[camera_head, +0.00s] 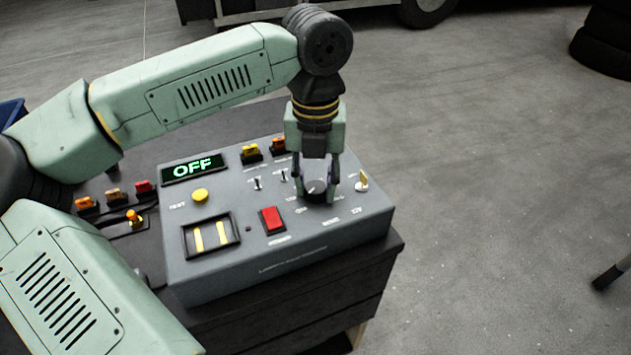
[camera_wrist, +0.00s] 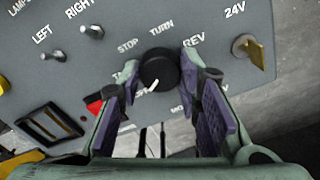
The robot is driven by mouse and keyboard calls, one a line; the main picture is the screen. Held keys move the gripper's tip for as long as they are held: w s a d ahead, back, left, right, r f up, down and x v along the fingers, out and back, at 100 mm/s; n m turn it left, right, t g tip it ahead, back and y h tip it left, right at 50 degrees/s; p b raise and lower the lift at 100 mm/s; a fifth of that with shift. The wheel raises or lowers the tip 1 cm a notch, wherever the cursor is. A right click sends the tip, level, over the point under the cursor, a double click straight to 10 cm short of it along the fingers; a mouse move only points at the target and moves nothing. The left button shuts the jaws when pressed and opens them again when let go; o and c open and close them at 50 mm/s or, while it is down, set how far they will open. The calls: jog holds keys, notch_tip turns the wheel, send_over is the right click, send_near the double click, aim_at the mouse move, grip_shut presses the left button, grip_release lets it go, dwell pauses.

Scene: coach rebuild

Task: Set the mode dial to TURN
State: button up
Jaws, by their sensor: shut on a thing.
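The mode dial (camera_head: 317,191) is a round black knob at the right of the grey control box. It also shows in the wrist view (camera_wrist: 158,70), with a white pointer mark at its lower-left side. STOP, TURN and REV are printed around its upper side there, with TURN just above the knob. Other labels are partly hidden by my fingers. My gripper (camera_head: 320,184) points down over the dial and is shut on it, one finger on each side. The display (camera_head: 194,168) reads OFF in green.
A brass 24V key switch (camera_head: 361,183) stands close right of the dial. A red rocker (camera_head: 272,219), small toggles (camera_wrist: 91,30), a yellow button (camera_head: 200,195) and a framed pair of yellow bars (camera_head: 211,236) are on the panel. Open floor lies to the right.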

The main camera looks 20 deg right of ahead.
jog(key=m+b, duration=0.2)
jog(key=m, duration=0.1)
jog(key=shift+f, duration=0.2)
jog(key=m+b, duration=0.2)
jog(key=m, duration=0.1)
jog(key=shift+r+m, duration=0.1)
jog(key=shift+m, duration=0.3)
jog(key=m+b, duration=0.1)
jog(key=m, duration=0.2)
jog(key=shift+m, duration=0.3)
jog(key=m+b, duration=0.1)
jog(key=m, duration=0.2)
jog(key=shift+m, duration=0.3)
jog(key=m, duration=0.3)
jog(key=shift+m, duration=0.3)
jog(key=m, duration=0.3)
jog(key=shift+m+b, duration=0.4)
jog(key=m, duration=0.4)
jog(key=shift+r, duration=0.1)
jog(key=shift+m, duration=2)
